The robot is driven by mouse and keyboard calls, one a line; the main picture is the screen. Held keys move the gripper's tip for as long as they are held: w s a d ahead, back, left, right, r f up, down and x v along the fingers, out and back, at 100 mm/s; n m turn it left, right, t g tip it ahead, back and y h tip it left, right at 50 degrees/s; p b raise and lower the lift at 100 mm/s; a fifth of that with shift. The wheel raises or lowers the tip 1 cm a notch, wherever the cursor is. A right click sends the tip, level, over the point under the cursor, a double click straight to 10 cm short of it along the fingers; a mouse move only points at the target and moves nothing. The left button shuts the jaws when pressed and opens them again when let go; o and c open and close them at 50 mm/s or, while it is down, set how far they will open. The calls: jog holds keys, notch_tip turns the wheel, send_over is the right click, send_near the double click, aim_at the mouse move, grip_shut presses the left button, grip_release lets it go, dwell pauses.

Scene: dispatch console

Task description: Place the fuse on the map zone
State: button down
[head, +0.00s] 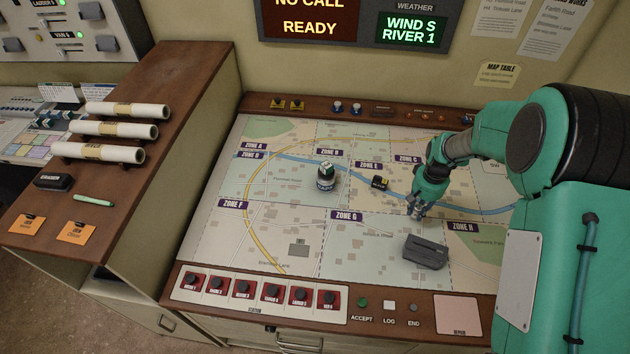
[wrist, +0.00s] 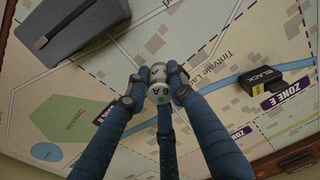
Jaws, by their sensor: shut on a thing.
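My gripper (head: 418,207) is low over the right-middle part of the map (head: 310,262), left of the ZONE H label and above the grey case. In the wrist view its blue fingers (wrist: 156,90) are closed around the fuse (wrist: 159,91), a small pale cylinder marked 6A. I cannot tell whether the fuse touches the map. In the head view the fuse is mostly hidden by the fingers. The map is split by dashed lines into several labelled zones, with ZONE E (head: 369,166) left of the gripper and ZONE G (head: 347,216) lower left.
A dark grey case (head: 425,252) lies on the map just below my gripper. Red-based switches (head: 242,288) line the front edge. Rolled papers (head: 125,110) lie on the left cabinet.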

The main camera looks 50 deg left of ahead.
jog(key=s+a+n, duration=0.1)
jog(key=s+a, duration=0.3)
jog(key=s, duration=0.1)
jog(key=s+a+n, duration=0.2)
jog(key=s+a, duration=0.3)
jog(key=s, duration=0.1)
jog(key=s+a+n, duration=0.1)
jog(key=s+a, duration=0.4)
jog(key=shift+s+a+n, duration=0.2)
jog(key=shift+a+n, duration=0.05)
jog(key=shift+n, duration=0.15)
jog(key=s+a+n, duration=0.1)
jog(key=s+a, duration=0.1)
jog(key=s, duration=0.3)
jog(key=s+a+n, duration=0.1)
jog(key=s+a, duration=0.2)
jog(key=s, duration=0.3)
jog(key=s+a+n+p, duration=0.1)
jog(key=s+a+n, duration=0.1)
jog(key=s, duration=0.4)
jog(key=shift+s+a, duration=0.2)
jog(key=shift+a, duration=0.55)
jog(key=shift+w+a, duration=0.1)
